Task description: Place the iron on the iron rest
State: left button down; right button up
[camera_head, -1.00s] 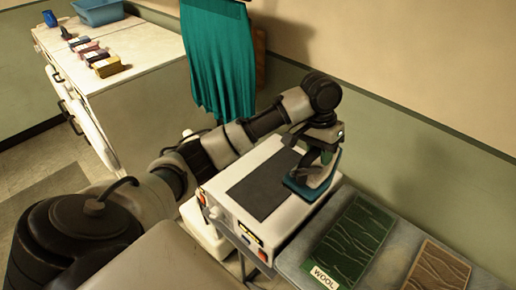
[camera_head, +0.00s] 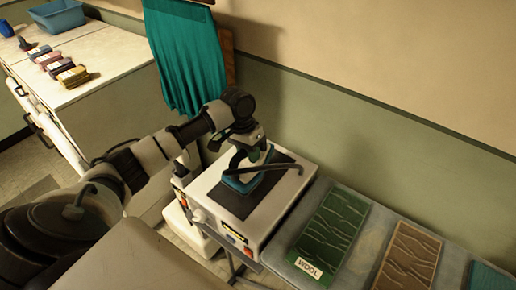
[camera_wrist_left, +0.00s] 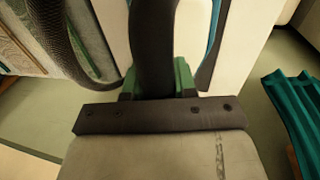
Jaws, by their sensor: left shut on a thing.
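The iron (camera_head: 240,184) has a teal base and a dark handle and cord. My left gripper (camera_head: 247,152) is shut on its handle; the handle (camera_wrist_left: 153,40) also shows between green finger parts in the left wrist view. The iron rest is the dark pad (camera_head: 232,206) on top of the white station. The iron is over this pad, roughly level. I cannot tell whether its base touches the pad or hovers just above. The gripper partly hides the iron's upper part. My right gripper is in neither view.
An ironing board with a green panel marked WOOL (camera_head: 333,225) and a brown panel (camera_head: 407,258) extends to the right. A teal cloth (camera_head: 187,55) hangs behind. A white counter (camera_head: 100,55) with several small rolls and a blue tub (camera_head: 58,17) stands at left.

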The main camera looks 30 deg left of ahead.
aim_at(251, 168)
pick_arm(q)
notch_tip(251, 168, down, 3)
jog(key=shift+r+p, duration=0.15)
jog(key=shift+p, duration=0.35)
jog(key=shift+w+f, duration=0.1)
jog(key=shift+f, duration=0.45)
jog(key=shift+f, duration=0.1)
jog(key=c, duration=0.9)
grip_release()
notch_tip(251, 168, up, 12)
jog(key=a+b, duration=0.2)
jog(key=shift+a, duration=0.15)
